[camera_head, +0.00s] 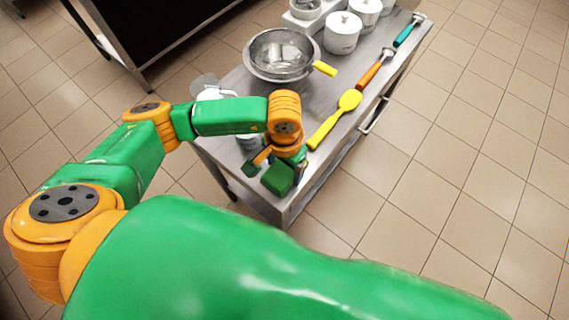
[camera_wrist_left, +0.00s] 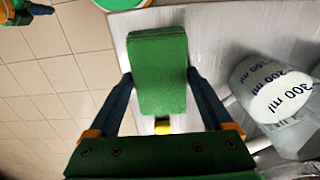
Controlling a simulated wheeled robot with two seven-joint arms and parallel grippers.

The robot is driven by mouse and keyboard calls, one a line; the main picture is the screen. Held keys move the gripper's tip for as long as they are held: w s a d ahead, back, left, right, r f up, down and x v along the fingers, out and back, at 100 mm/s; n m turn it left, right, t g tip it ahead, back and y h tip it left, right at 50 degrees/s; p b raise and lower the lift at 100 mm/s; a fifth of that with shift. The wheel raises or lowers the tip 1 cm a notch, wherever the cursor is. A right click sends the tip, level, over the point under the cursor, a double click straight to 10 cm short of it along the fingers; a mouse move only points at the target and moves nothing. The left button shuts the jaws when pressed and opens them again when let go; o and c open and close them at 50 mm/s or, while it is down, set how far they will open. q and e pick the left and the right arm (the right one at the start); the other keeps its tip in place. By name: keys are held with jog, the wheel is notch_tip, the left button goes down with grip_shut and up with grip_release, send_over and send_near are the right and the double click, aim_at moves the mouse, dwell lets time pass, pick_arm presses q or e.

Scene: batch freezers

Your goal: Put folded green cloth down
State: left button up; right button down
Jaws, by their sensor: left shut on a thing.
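The folded green cloth (camera_wrist_left: 157,62) is a thick flat block between the two dark blue fingers of my left gripper (camera_wrist_left: 160,80). The fingers are shut on its two sides. In the head view the left gripper (camera_head: 273,163) is over the near end of the steel table (camera_head: 265,205), with the cloth (camera_head: 279,179) below it near the corner. I cannot tell whether the cloth touches the tabletop. A part of my own body that may be my right gripper (camera_wrist_left: 24,10) is at the upper left edge of the wrist view, too small to read.
A yellow spatula (camera_head: 335,118) lies right of the gripper. Clear measuring cups (camera_wrist_left: 278,95) stand close to it in the wrist view. Metal bowls (camera_head: 280,54), white lidded pots (camera_head: 342,32), an orange-handled tool (camera_head: 372,72) and a teal-handled tool (camera_head: 408,31) stand or lie farther back.

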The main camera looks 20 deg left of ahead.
aim_at(284, 170)
pick_arm(q)
jog(key=shift+f+b, duration=0.15)
jog(key=shift+b, duration=0.15)
jog(key=o, duration=1)
notch_tip(284, 170, up, 12)
jog(key=shift+r, duration=0.25)
jog(key=shift+f, duration=0.1)
